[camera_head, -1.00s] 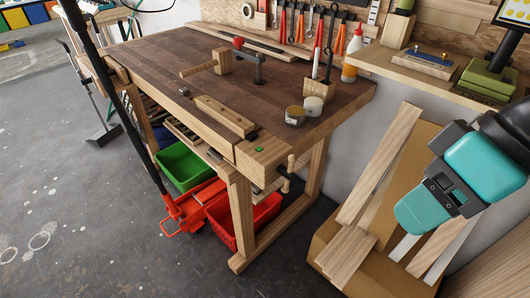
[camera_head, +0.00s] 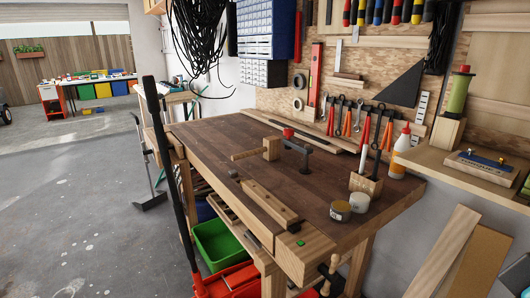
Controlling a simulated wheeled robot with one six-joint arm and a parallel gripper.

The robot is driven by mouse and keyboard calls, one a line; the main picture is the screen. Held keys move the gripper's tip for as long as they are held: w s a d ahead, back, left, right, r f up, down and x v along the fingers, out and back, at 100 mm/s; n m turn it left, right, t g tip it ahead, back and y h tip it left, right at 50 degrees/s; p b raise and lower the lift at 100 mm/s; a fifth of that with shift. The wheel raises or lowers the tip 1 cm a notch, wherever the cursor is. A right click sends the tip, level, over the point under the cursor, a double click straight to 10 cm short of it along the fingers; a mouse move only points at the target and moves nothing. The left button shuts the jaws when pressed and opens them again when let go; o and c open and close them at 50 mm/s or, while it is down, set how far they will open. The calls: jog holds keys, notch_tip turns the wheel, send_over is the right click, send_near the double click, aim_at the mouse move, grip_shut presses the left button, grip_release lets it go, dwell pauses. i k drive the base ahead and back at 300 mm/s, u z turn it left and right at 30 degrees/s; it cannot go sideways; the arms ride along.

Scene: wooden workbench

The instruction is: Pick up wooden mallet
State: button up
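The wooden mallet (camera_head: 271,149) lies on the dark top of the wooden workbench (camera_head: 215,150), a little behind the middle. Its pale block head is at the right and its handle (camera_head: 247,155) points left. A black holdfast with a red knob (camera_head: 288,133) stands right beside the head; I cannot tell whether they touch. My gripper is not in view.
Two small round tins (camera_head: 340,210) and a wooden block holding tools (camera_head: 366,186) stand on the bench's right part. A white bottle (camera_head: 401,150) stands behind them. A long black bar (camera_head: 165,160) rises at the bench's left. The bench top left of the mallet is clear.

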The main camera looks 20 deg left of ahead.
aim_at(271, 149)
jog(key=u, duration=0.4)
jog(key=k, duration=0.45)
jog(key=u, duration=1.4)
jog(key=i, duration=1.75)
jog(key=z, duration=1.15)
jog(key=i, duration=0.45)
jog(key=z, duration=0.4)
